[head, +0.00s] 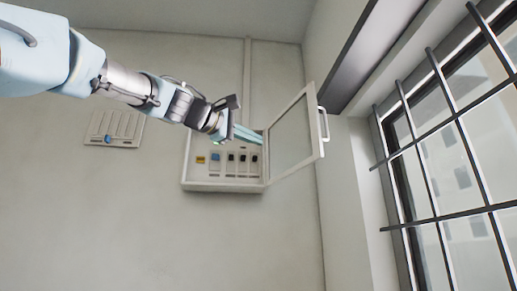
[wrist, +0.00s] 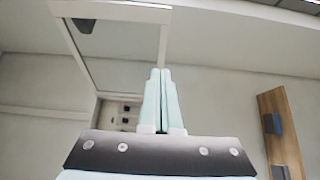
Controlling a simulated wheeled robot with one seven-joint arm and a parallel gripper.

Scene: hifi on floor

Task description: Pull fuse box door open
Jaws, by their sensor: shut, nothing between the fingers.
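The fuse box (head: 222,187) is a pale wall box with a row of small switches inside. Its door (head: 294,137), a pale frame around a grey panel, stands swung open to the right, with a handle (head: 324,124) on its free edge. In the wrist view the door (wrist: 122,57) fills the upper left, and the box interior (wrist: 120,110) shows behind my fingers. My gripper (head: 260,138) is in front of the box's upper right part, near the inner side of the door. Its pale green fingers (wrist: 160,72) are together and empty. I cannot tell whether they touch the door.
A small pale panel with a blue knob (head: 112,128) is on the wall to the left. A barred window (head: 450,150) and a wall corner lie right of the door. A wooden board (wrist: 281,135) shows at the right in the wrist view. The wall below the box is clear.

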